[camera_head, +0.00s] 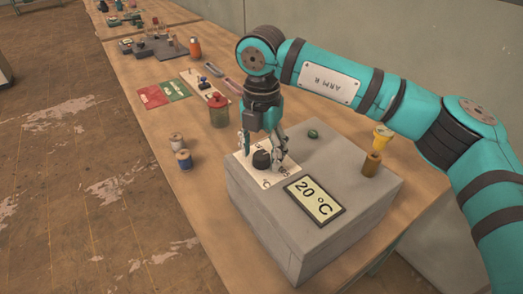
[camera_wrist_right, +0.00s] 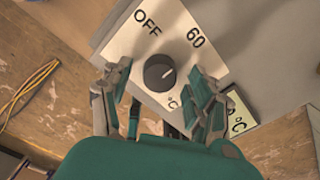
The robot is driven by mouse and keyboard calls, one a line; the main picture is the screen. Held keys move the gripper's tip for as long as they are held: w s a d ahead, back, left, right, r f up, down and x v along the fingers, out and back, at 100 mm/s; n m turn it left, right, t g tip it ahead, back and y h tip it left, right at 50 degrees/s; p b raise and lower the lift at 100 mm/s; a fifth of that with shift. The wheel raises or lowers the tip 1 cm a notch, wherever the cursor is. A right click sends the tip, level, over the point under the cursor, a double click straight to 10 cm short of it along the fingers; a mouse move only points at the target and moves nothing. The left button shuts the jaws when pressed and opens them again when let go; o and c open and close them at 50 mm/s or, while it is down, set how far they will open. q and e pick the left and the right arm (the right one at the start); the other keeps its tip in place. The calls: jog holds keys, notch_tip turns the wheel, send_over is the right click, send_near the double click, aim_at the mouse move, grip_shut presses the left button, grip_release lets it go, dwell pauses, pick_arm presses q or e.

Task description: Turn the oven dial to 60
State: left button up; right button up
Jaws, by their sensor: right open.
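The oven dial (camera_head: 262,159) is a small black knob on a white label on top of the grey oven box (camera_head: 330,238). The oven display (camera_head: 314,200) reads 20 °C. My right gripper (camera_head: 264,150) is open just above the dial. In the right wrist view its fingers (camera_wrist_right: 160,90) stand apart on either side of the dial. My left gripper is not in view.
A green button (camera_head: 313,134), a brown cylinder (camera_head: 372,164) and a yellow item (camera_head: 382,137) are on or near the box. A red-lidded jar (camera_head: 218,110) and thread spools (camera_head: 184,160) stand on the wooden table left of it. Several tools lie further back.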

aim_at(262, 155)
notch_tip(262, 155, up, 12)
dwell(0.4)
jog(key=shift+f, duration=0.15)
